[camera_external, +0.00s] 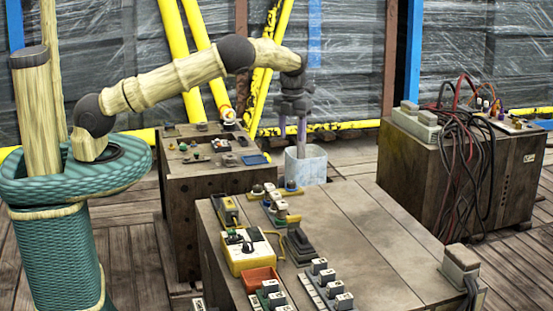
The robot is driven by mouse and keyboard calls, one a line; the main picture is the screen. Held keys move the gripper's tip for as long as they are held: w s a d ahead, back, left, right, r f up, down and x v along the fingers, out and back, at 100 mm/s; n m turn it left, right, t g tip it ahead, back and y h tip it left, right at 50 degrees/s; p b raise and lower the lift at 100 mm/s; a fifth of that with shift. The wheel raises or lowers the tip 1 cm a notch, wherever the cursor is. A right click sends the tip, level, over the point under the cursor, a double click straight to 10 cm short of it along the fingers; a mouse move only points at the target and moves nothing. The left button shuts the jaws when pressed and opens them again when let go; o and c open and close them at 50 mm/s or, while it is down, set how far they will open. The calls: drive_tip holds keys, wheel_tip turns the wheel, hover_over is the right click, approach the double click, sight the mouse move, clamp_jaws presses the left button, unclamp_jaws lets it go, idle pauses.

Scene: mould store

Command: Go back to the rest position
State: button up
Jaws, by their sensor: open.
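My gripper (293,132) hangs from the end of my arm, pointing down, with its purple fingers apart. I see nothing held between the fingers. My arm stretches out from its base at the left, bent at the elbow.
The front wooden bench (360,240) carries a yellow box (248,251), an orange tray (261,279) and several switches. A second crate (205,185) with small parts stands behind it. A cabinet with cables (466,165) is at the right. Yellow posts (176,40) rise behind my arm.

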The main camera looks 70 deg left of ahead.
drive_tip(key=shift+r, duration=0.5)
drive_tip(key=shift+s, duration=0.1)
drive_tip(key=s+d+r+n+t, duration=0.1)
drive_tip(key=s+d+r+n, duration=0.2)
drive_tip(key=s+n, duration=0.6)
drive_tip(key=s+d+r+n+p, duration=0.1)
drive_tip(key=s+d+r+n, duration=0.2)
drive_tip(key=s+n, duration=0.6)
drive_tip(key=s+d+r+n+t, duration=0.1)
drive_tip(key=s+d+r+n, duration=0.3)
drive_tip(key=s+d+n, duration=0.3)
drive_tip(key=s+n, duration=0.2)
drive_tip(key=s, duration=0.1)
drive_tip(key=shift+s+n+t, duration=0.3)
